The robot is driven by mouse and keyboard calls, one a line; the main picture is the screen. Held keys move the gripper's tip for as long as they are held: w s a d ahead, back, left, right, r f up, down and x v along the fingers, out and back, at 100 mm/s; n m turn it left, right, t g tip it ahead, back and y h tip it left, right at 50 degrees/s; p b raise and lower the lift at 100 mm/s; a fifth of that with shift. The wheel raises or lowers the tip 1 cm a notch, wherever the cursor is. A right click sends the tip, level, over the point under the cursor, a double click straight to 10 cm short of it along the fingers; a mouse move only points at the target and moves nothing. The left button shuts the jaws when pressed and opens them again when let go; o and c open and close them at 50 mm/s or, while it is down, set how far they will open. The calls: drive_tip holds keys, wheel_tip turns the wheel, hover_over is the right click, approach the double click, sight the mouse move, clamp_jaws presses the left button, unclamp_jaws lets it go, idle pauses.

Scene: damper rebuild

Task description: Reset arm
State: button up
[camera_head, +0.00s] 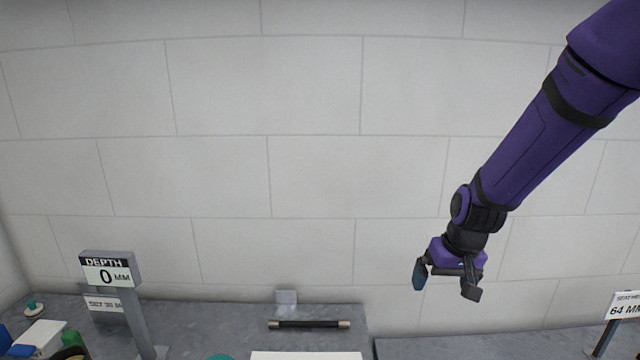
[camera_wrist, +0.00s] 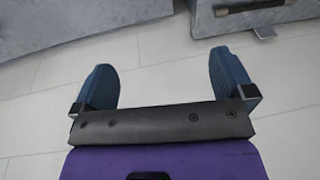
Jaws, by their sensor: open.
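My purple arm reaches in from the upper right in the head view. My gripper (camera_head: 447,284) hangs at its end, pointing down, in front of the tiled wall and above the right-hand grey bench. In the wrist view my gripper (camera_wrist: 163,88) has its two blue fingers spread wide apart. Nothing is between them; only pale floor tiles show there. It is open and touches nothing that I can see.
A depth gauge (camera_head: 108,272) reading 0 MM stands at the left. A dark rod (camera_head: 309,324) with metal ends lies on the grey bench (camera_head: 210,318). A sign (camera_head: 625,307) reading 64 MM stands at the right. The space around my gripper is clear.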

drive_tip(key=s+d+r+t, duration=0.1)
drive_tip(key=s+r, duration=0.3)
drive_tip(key=r, duration=0.3)
drive_tip(key=s+d+r+t, duration=0.1)
drive_tip(key=s+d+r, duration=0.1)
drive_tip(key=s+r, duration=0.35)
drive_tip(key=s+d+r, duration=0.1)
drive_tip(key=s+r, duration=0.3)
drive_tip(key=s, duration=0.2)
drive_tip(key=s+d+r+t+h, duration=0.1)
drive_tip(key=s+r, duration=0.3)
drive_tip(key=s, duration=0.3)
drive_tip(key=shift+s+d, duration=0.15)
drive_tip(key=shift+d, duration=0.2)
drive_tip(key=shift+r, duration=0.1)
